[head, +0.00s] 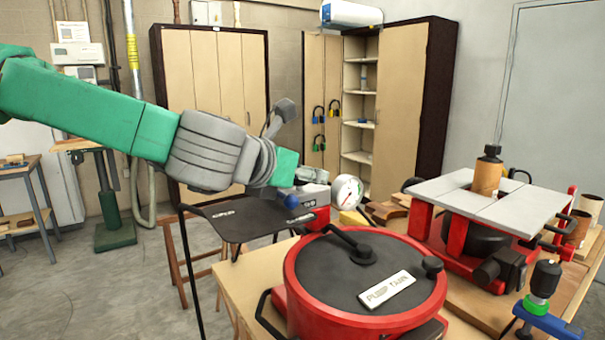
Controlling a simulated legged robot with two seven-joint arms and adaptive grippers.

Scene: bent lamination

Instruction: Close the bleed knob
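A red round tank (310,305) with a dark lid (330,262) stands on the wooden bench, its white label (387,290) reading roughly "PUMP TANK". The lid carries a black hose fitting (363,254) and a small black knob (432,266). Behind the tank are a white-faced gauge (346,192) and a small blue ball-shaped part (291,201). I cannot tell which part is the bleed knob. My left arm reaches in from the left, and its gripper end (284,178) is beside the blue part, left of the gauge. Its fingers are not clear, nor is any contact. My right gripper is out of view.
A dark flat panel (243,220) lies below my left wrist. At right, a red-framed grey-topped machine (488,205) bears a brown bottle-like item (487,175). A black, green and blue tool (543,290) stands at the right front. Open floor (110,285) is at left.

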